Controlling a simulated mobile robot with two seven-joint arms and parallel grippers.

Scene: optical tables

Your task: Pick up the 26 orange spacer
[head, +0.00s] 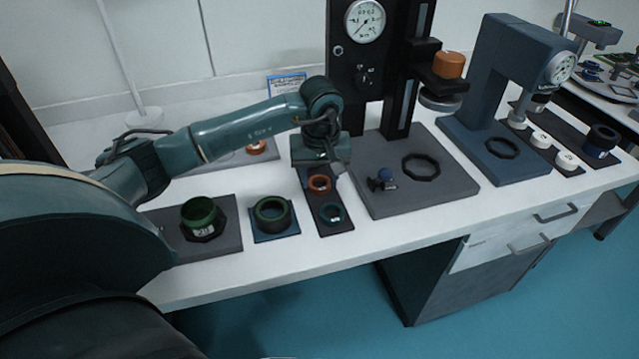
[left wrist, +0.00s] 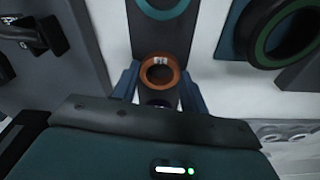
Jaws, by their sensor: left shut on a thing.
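The orange spacer (head: 319,183) is a small ring with a white label. It is at the dark narrow tray (head: 338,228) in the middle of the table. My left gripper (head: 322,172) reaches down over it from behind. In the left wrist view the orange spacer (left wrist: 159,73) sits between the two blue fingers of my left gripper (left wrist: 158,82), which are shut on its sides. I cannot tell whether it is clear of the tray. A dark ring shows partly below it in the wrist view. My right gripper is not in view.
A teal ring (head: 331,213) lies on the same tray, nearer the front edge. A large green-lined ring (head: 271,213) on a blue mat and a green ring (head: 201,214) stand to the left. A gauge stand with a grey base (head: 440,196) is close on the right.

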